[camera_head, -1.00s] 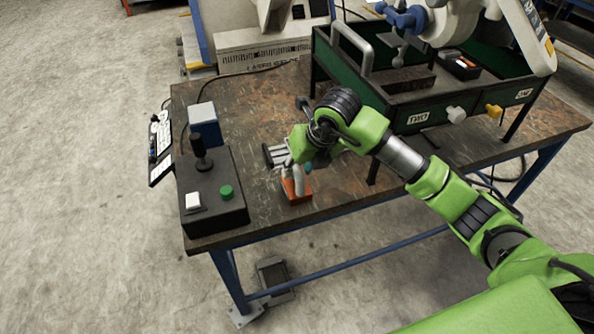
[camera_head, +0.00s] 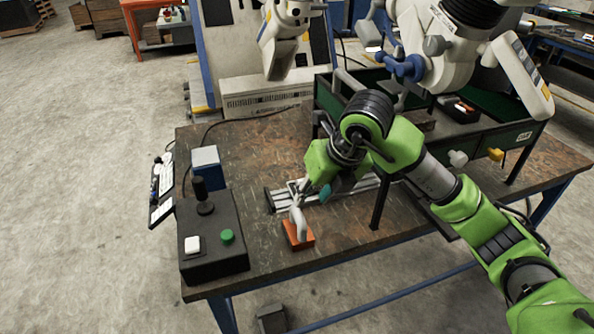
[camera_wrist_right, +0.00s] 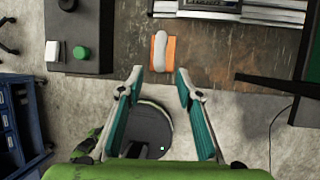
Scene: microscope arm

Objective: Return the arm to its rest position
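A white jointed arm (camera_head: 440,55) with a blue clamp-like part (camera_head: 402,66) hangs over the dark green bin at the upper right; I take it for the microscope arm. Its upper end is cut off by the frame. My right gripper (camera_head: 311,192) is over the table, well to the left of this arm and apart from it. In the right wrist view its two teal-padded fingers (camera_wrist_right: 159,86) are spread with nothing between them. An orange block with a pale handle (camera_head: 298,232) sits just beyond the fingertips in that view. My left gripper does not show.
A black control box (camera_head: 212,262) with a joystick, a white button and a green button (camera_head: 227,236) stands at the table's left end. A metal rail (camera_head: 350,189) lies behind the orange block. The green bin (camera_head: 335,100) has a raised handle. The table's middle left is bare.

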